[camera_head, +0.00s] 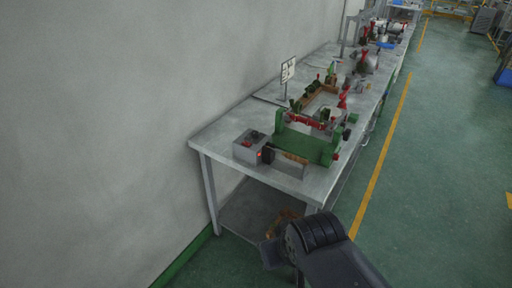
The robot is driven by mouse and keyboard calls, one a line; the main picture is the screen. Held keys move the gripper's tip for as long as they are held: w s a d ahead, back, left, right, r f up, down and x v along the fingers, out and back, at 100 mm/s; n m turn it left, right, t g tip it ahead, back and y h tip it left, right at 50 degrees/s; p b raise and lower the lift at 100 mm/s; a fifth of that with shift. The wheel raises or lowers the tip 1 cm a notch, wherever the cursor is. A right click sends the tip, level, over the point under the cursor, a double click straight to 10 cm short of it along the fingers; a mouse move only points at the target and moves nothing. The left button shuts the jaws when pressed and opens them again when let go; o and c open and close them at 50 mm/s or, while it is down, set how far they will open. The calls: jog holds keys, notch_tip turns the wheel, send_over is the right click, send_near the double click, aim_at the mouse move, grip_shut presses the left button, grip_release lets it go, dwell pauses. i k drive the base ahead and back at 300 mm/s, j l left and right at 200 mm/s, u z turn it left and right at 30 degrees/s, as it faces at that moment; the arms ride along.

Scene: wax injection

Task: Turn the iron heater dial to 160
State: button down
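A small grey box (247,149) sits on the near left corner of the metal workbench. It looks like the iron heater. A small dark knob shows on its top and a red spot on its front right; the dial's marks are too small to read. A dark upright part (268,153) stands close beside its right side. My dark arm rises from the bottom of the view, in front of the bench and apart from the box. My gripper's fingers cannot be made out.
The workbench (222,133) runs along the wall. A green machine (308,144) with red parts stands right of the box; further machines and a small sign (288,70) stand behind. The green floor right of the bench is clear.

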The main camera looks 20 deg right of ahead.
aim_at(255, 133)
jog(key=i+l, duration=0.1)
jog(key=i, duration=1.2)
jog(key=j+u, duration=0.05)
jog(key=j, duration=0.05)
